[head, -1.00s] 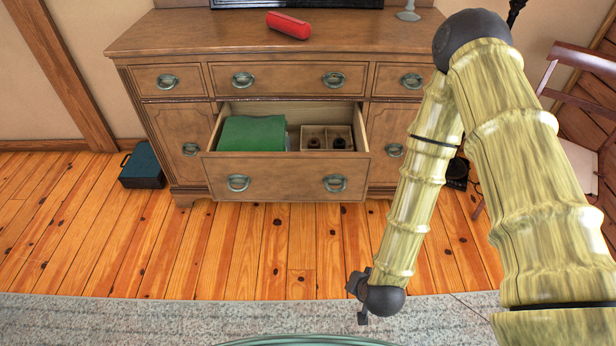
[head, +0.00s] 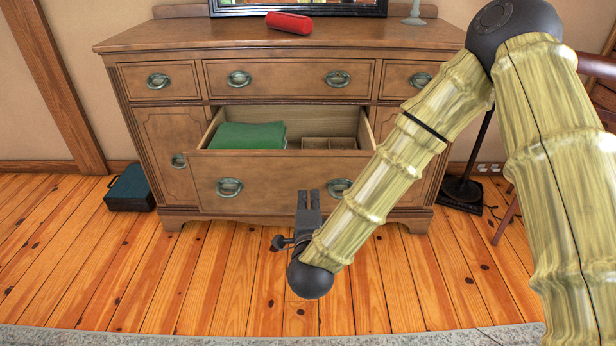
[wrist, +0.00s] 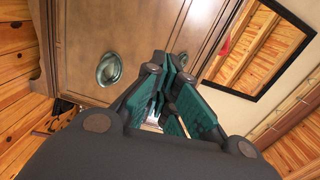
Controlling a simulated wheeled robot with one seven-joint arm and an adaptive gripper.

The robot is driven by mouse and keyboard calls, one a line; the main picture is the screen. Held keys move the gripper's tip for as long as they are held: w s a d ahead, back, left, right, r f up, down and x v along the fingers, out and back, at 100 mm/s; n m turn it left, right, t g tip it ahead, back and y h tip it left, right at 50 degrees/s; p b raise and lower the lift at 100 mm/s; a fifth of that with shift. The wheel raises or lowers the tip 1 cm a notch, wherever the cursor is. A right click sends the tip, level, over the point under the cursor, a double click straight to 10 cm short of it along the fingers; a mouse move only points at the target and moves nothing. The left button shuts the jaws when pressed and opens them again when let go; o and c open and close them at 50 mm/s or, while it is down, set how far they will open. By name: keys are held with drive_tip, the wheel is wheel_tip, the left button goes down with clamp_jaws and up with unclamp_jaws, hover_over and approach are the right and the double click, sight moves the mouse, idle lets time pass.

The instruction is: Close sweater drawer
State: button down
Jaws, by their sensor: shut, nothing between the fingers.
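The sweater drawer (head: 281,184) is the lower middle drawer of the wooden dresser (head: 130,46), and it is pulled out. A folded green sweater (head: 250,136) lies in its left part, and a divided organizer (head: 328,143) sits at its right. The drawer front has two ring handles, left (head: 229,187) and right (head: 340,187). My gripper (head: 309,194) is in front of the drawer, between the two handles, with its fingers pointing at the front panel. The fingers are shut and empty. I cannot tell whether they touch the panel. The wrist view shows the fingers (wrist: 172,75) near a handle (wrist: 109,68).
A red case (head: 289,23) and a framed mirror (head: 297,6) are on the dresser top. A teal box (head: 131,188) stands on the floor at left. A dark round base (head: 463,188) and a chair are at right. The plank floor before the dresser is clear.

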drive_tip(key=m, duration=0.1)
drive_tip(key=b, duration=0.4)
approach(308, 155)
drive_tip(key=shift+t, duration=0.3)
drive_tip(key=w, duration=0.5)
drive_tip(key=shift+w+f, duration=0.3)
drive_tip(key=shift+f, duration=0.1)
drive_tip(key=shift+w+r, duration=0.1)
drive_tip(key=shift+w, duration=0.7)
